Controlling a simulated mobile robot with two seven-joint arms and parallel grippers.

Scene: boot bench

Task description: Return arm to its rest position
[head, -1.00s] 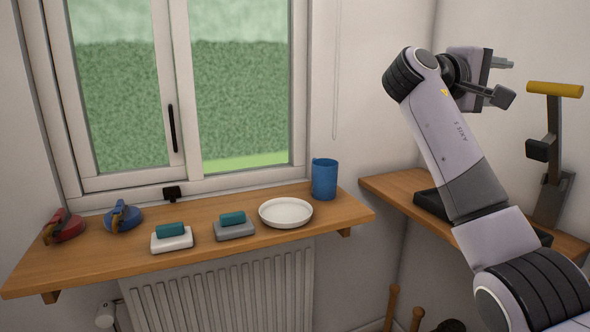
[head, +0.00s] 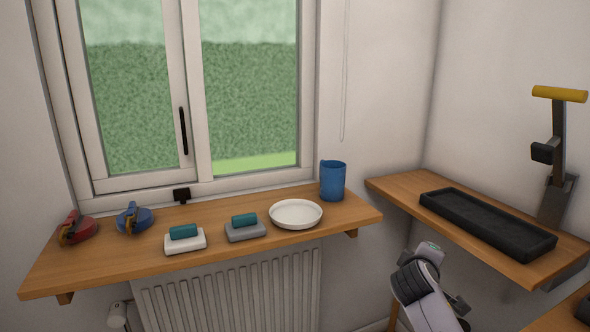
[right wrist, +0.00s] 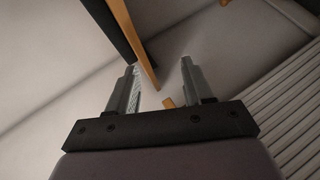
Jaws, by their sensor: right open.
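My right arm (head: 421,292) is low at the bottom right of the head view, below the shelf level, between the window shelf and the right-hand shelf. Its gripper fingers are mostly hidden in that view. In the right wrist view, the right gripper (right wrist: 158,88) has its two fingers apart with nothing between them. A wooden edge and a dark strip show beyond the fingers. My left gripper is not in view.
The window shelf (head: 100,273) holds a white plate (head: 296,214), a blue mug (head: 333,181), two sponge-like blocks and two round tools. The right shelf (head: 405,184) bears a black tray (head: 430,197) and a yellow-handled lever (head: 559,95). A radiator (head: 232,290) is below the window.

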